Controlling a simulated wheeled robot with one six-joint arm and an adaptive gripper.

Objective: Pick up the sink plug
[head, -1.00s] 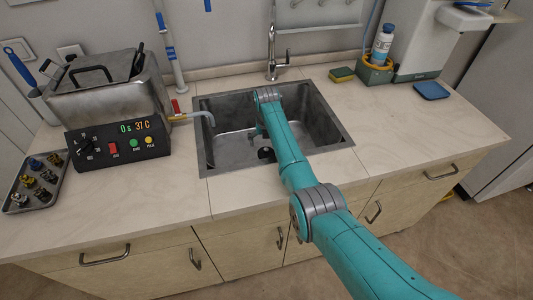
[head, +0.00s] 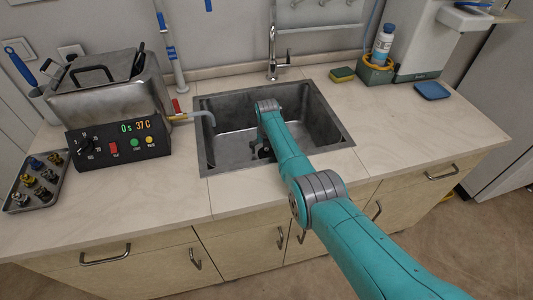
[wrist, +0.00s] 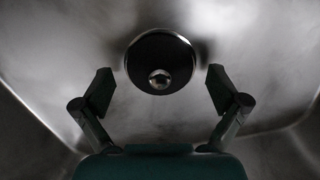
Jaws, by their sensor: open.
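The sink plug (wrist: 160,62) shows in the wrist view as a dark round disc with a shiny knob at its lower middle, on the metal sink floor. My gripper (wrist: 160,88) is open, with one finger on each side of the picture and the plug between and slightly beyond the fingertips. The fingers do not appear to touch it. In the head view my arm reaches down into the sink (head: 225,150). The gripper is mostly hidden there behind the arm, with a dark part low in the basin, and I cannot make out the plug.
A tap (head: 274,55) stands behind the sink. A sponge (head: 342,74) lies at the back right. The right counter is mostly clear.

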